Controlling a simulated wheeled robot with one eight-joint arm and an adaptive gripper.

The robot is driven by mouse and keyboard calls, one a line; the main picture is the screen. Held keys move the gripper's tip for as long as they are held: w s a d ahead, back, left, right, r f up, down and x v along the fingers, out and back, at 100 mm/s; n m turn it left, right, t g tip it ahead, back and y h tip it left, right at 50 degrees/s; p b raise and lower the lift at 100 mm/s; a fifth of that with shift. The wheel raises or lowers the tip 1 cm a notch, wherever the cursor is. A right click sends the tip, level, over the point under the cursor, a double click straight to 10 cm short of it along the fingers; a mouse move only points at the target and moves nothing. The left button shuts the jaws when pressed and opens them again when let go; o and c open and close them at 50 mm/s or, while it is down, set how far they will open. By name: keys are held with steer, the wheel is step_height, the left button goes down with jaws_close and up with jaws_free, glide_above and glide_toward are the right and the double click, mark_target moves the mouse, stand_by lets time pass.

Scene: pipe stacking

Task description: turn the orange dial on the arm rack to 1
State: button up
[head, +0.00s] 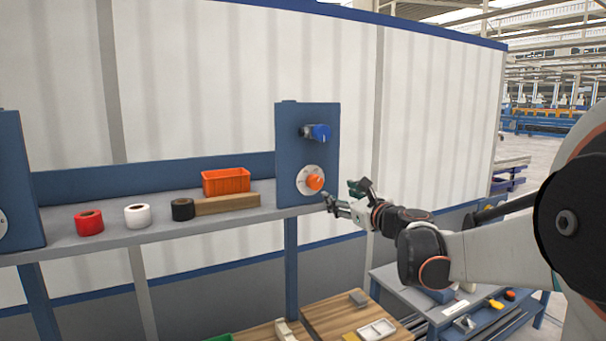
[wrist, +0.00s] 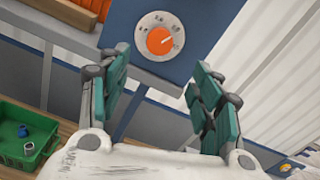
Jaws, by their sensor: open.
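The orange dial (head: 315,182) sits on a light round plate low on the blue panel (head: 289,150) at the right end of the shelf. In the wrist view the orange dial (wrist: 160,41) is ahead of my gripper (wrist: 158,68), with its plate marks around it too small to read. A pale line on the dial points to the right and slightly up. My gripper (head: 344,195) is open and empty, to the right of the dial in the head view and apart from it. Both green-padded fingers show in the wrist view.
A blue knob (head: 320,132) sticks out above the dial. The shelf (head: 100,248) holds an orange bin (head: 226,181), a wooden block (head: 228,203) and red, white and black rolls. A green crate (wrist: 22,150) and a lower workbench stand below.

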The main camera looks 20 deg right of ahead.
mark_target(317, 184)
steer(key=w, duration=0.4)
steer(key=w+p, duration=0.1)
steer(key=w, duration=0.4)
steer(key=w+p, duration=0.1)
steer(key=w, duration=0.4)
steer(key=shift+a+f, duration=0.1)
steer(key=shift+a, duration=0.15)
steer(key=shift+c, duration=0.6)
steer(key=c, duration=1)
